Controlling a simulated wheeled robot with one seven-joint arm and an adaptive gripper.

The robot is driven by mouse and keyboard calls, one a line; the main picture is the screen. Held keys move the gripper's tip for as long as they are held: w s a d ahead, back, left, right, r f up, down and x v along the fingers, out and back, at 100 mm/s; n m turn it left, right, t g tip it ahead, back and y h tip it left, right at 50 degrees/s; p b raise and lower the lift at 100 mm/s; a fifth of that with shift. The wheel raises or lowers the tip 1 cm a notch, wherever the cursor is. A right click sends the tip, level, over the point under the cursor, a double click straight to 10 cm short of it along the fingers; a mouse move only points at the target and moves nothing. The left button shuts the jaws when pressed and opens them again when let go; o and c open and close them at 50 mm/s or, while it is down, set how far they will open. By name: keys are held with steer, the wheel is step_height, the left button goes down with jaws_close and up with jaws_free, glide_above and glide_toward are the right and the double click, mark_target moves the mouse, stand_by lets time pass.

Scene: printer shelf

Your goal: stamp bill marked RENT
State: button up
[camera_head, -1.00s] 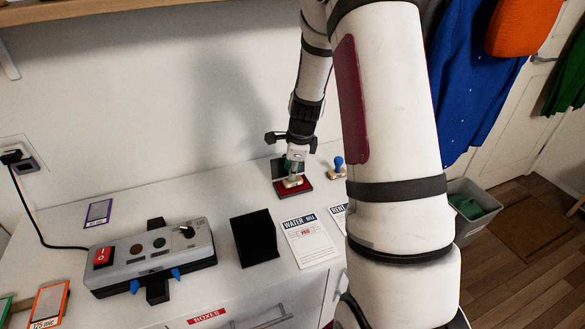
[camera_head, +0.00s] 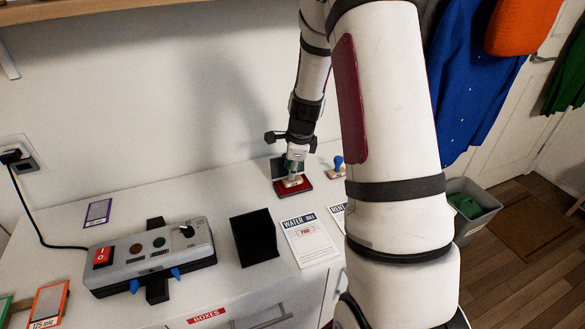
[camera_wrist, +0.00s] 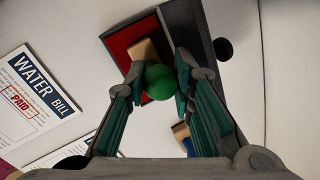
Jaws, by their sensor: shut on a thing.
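My gripper (camera_head: 297,168) is shut on the green knob of a stamp (camera_wrist: 160,82) with a wooden base. The stamp's base is over the red ink pad (camera_head: 306,188), seeming to rest on it; exact contact is hard to tell. The pad also shows in the wrist view (camera_wrist: 122,42), with its dark lid open. The RENT bill (camera_head: 338,213) lies on the counter, mostly hidden behind my arm in the head view. The WATER bill (camera_head: 312,246) lies left of it and bears a red PAID mark, also seen in the wrist view (camera_wrist: 38,95).
A blue-knobbed stamp (camera_head: 338,166) stands right of the ink pad. A black stand (camera_head: 254,238) and a grey device with a red switch (camera_head: 103,257) are on the counter to the left. A wall is close behind the pad.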

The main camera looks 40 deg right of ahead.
steer(key=shift+r+p, duration=2.1)
steer(key=shift+r, duration=1.35)
